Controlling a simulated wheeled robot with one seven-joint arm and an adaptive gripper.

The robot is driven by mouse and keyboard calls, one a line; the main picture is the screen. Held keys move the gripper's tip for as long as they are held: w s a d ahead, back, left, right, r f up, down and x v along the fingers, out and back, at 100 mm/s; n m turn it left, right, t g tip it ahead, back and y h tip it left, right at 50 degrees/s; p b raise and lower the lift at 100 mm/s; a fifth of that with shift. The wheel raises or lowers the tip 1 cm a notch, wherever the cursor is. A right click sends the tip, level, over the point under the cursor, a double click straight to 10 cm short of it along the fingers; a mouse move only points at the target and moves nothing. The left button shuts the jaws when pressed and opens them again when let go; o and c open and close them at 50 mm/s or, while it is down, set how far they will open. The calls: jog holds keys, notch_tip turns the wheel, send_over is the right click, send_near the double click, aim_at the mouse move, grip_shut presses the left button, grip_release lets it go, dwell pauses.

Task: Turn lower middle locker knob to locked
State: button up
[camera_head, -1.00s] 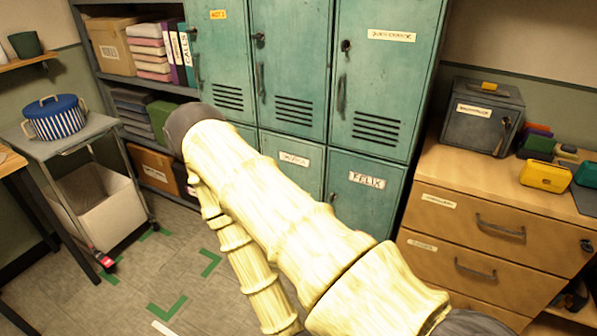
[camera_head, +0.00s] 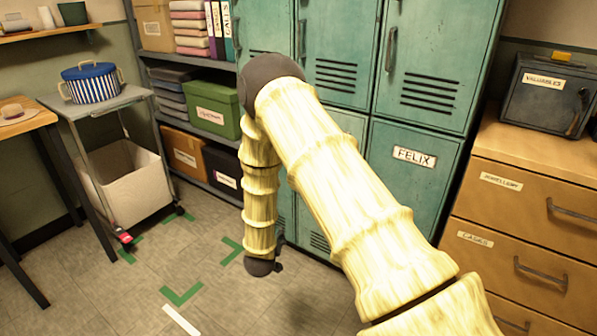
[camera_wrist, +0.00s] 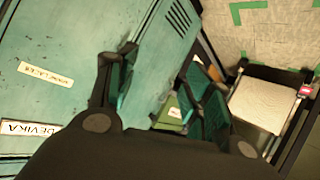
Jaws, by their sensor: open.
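The lower middle locker (camera_head: 346,123) is mostly hidden behind my pale arm in the head view; only its upper part and a strip by the floor show. I cannot make out its knob in either view. In the wrist view my gripper (camera_wrist: 168,85) is open, with nothing between its dark fingers. The teal locker front (camera_wrist: 75,100) fills the left side there, with a label reading DEVIKA (camera_wrist: 30,128) and a second label (camera_wrist: 45,75) on it. The gripper is close to the locker front. The fingers themselves are hidden in the head view.
The locker labelled FELIX (camera_head: 413,157) is to the right, beside a wooden drawer unit (camera_head: 500,207). Shelves with a green box (camera_head: 212,108) stand left of the lockers. A trolley (camera_head: 100,103) holds a striped pot.

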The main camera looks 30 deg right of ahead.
jog(key=w+d+r+m+g+h+b, duration=0.3)
jog(key=w+d+r+m+h+b, duration=0.6)
jog(key=w+d+r+b, duration=0.5)
jog(key=shift+w+a+r+b+x, duration=0.1)
jog(key=shift+w+r+b+x, duration=0.15)
jog(key=shift+b+x, duration=1.05)
jog(key=shift+w+a+r+b+x, duration=0.1)
jog(key=shift+r+b+x, duration=0.25)
jog(key=shift+x, duration=1.8)
jog(key=shift+w+r+b+x, duration=0.2)
jog(key=shift+b+x, duration=0.7)
jog(key=shift+x, duration=0.8)
jog(key=c, duration=1)
